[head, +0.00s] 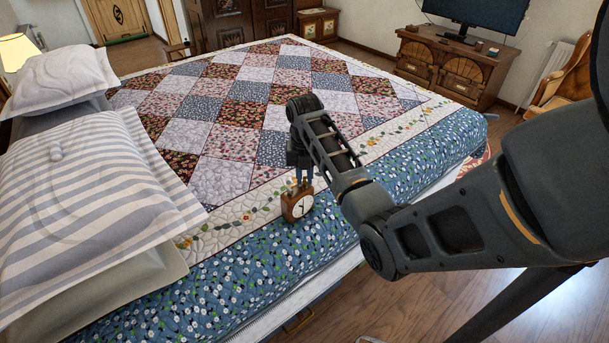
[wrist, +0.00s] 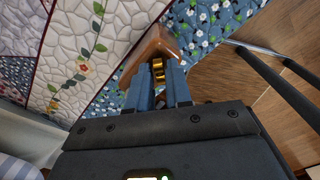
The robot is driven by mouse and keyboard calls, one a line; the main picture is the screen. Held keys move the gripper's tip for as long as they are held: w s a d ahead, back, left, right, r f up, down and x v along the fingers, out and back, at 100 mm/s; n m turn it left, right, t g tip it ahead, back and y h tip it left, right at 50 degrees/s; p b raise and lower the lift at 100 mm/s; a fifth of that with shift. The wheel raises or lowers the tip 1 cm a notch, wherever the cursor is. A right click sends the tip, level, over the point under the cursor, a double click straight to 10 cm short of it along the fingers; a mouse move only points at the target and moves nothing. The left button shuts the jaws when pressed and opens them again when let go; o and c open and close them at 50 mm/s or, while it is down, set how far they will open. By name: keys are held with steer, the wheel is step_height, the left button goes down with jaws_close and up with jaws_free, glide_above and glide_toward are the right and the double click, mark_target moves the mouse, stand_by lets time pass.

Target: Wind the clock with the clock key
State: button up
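The clock (head: 297,205) is a small brown case with a white round face. It stands upright on the blue floral border of the bed quilt, and its brown top shows in the wrist view (wrist: 146,46). My gripper (head: 304,180) points down at the top of the clock. In the wrist view its two blue fingers (wrist: 158,76) close on a small gold piece, which looks like the clock key (wrist: 158,70), right at the clock's top. The fingers partly hide it, and I cannot tell whether it sits in the clock.
The quilted bed (head: 250,110) fills the middle, its edge close beside the clock. A wooden cabinet (head: 455,68) with a television stands behind. Wooden floor is open at the lower right.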

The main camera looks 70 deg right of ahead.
jaws_close()
steer(key=shift+m, duration=0.3)
